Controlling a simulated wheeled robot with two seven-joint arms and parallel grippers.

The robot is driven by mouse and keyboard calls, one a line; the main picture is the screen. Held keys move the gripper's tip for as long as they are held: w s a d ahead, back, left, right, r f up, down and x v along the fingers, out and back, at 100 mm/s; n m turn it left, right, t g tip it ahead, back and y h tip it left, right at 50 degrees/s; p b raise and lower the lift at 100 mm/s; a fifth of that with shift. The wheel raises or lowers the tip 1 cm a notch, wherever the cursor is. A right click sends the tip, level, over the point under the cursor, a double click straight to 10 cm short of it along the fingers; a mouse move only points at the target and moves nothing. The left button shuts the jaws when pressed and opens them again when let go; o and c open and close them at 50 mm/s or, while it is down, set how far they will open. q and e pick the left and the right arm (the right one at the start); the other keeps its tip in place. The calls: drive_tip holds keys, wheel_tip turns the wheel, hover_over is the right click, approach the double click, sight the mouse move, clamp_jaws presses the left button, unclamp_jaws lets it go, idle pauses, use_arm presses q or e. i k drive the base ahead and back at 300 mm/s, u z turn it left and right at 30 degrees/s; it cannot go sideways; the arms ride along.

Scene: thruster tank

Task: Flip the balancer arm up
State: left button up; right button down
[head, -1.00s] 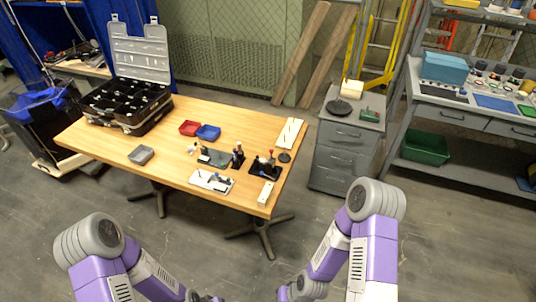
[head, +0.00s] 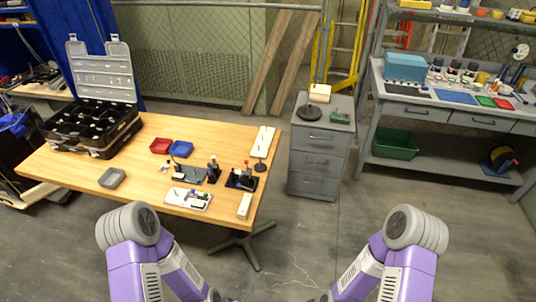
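Several small devices stand on the right part of the wooden table (head: 140,180). They are a grey plate with a dark upright part (head: 190,174), a small black stand (head: 214,170), a black base with a red-topped post (head: 243,178) and a white board with small fittings (head: 187,199). I cannot tell which of them carries the balancer arm; they are too small. My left gripper (head: 213,296) and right gripper (head: 325,298) are only partly in view at the bottom edge, away from the table. Their fingers cannot be made out.
A red bin (head: 160,146), a blue bin (head: 181,149), a grey tray (head: 112,178) and an open black case (head: 85,128) are on the table. A grey drawer cabinet (head: 316,160) stands to its right, then a grey workbench (head: 450,110). Bare floor lies before them.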

sight(247, 172)
drive_tip(key=i, duration=0.8)
drive_tip(key=u, duration=1.25)
